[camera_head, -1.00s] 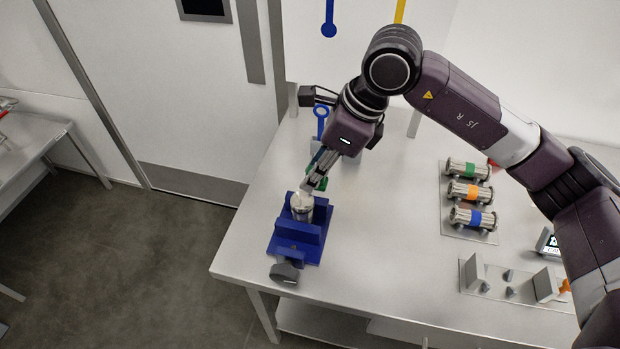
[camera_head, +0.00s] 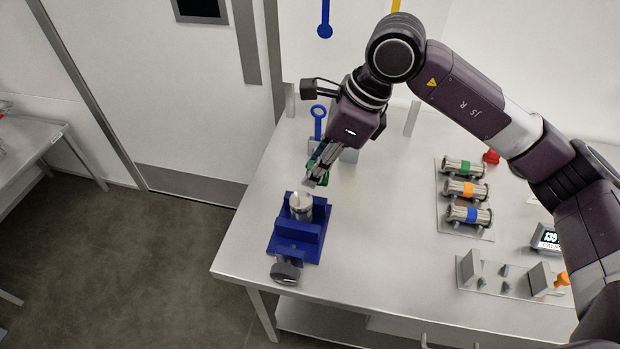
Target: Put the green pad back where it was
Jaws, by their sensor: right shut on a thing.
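My right gripper (camera_head: 318,176) is over the back left of the table, behind the blue vise-like fixture (camera_head: 282,238). Its fingers are shut on a small green thing, which I take to be the green pad (camera_head: 311,180). Most of the pad is hidden by the fingers, and I cannot tell whether it touches the table. A silver metal cylinder (camera_head: 301,208) stands upright in the blue fixture, just in front of the fingertips and apart from them. My left gripper is out of view.
Metal cylinders with a green (camera_head: 464,168), an orange (camera_head: 466,189) and a blue band (camera_head: 469,215) lie on a plate at right. The table's middle is clear.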

